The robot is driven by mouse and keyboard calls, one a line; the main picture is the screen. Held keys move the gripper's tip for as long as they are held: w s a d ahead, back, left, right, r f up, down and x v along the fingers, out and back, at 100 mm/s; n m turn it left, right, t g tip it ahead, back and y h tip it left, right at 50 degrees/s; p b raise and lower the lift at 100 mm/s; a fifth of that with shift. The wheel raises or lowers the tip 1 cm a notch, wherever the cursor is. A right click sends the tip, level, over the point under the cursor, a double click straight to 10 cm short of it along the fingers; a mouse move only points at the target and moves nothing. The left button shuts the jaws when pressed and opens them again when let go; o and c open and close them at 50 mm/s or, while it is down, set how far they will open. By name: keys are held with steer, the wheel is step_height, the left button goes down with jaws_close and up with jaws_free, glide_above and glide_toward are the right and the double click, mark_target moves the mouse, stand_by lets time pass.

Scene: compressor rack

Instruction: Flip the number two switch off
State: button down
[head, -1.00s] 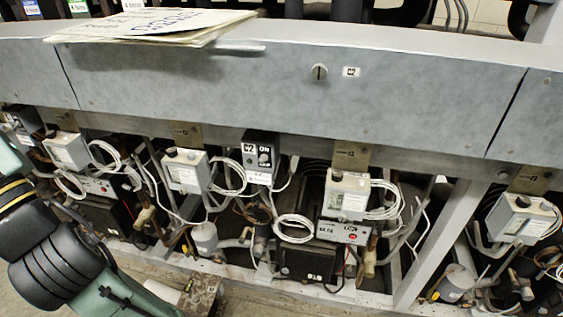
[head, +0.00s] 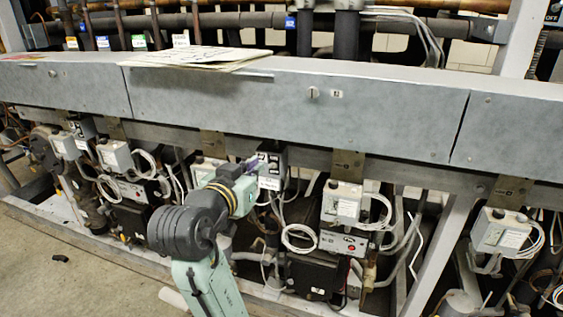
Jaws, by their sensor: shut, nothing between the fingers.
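The number two switch is on a small dark box (head: 271,160) with a white label under it, hung below the grey panel near the middle of the head view. The box's left part is partly covered by my arm's end. My gripper (head: 251,166) shows as a small purplish shape right at the box's left side. It is shut and empty. I cannot tell whether it touches the switch. The lever's position is too small and too covered to read.
A long grey panel (head: 380,110) runs above the boxes, with papers (head: 200,58) lying on its top. Grey control boxes with coiled white cables stand on both sides, such as one box (head: 342,202) to the right. Open floor (head: 70,270) shows at front left.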

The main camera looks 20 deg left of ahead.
mark_target(276, 153)
steer(key=shift+w+f, duration=0.1)
steer(key=w, duration=0.3)
steer(key=w+f+p, duration=0.1)
steer(key=w, duration=0.2)
steer(key=w+f+p, duration=0.1)
steer(key=w, duration=0.2)
steer(key=shift+w+d, duration=0.2)
steer(key=shift+w, duration=0.2)
steer(key=shift+s+f+b, duration=0.1)
steer(key=shift+f+b, duration=0.05)
steer(key=shift+b, duration=0.55)
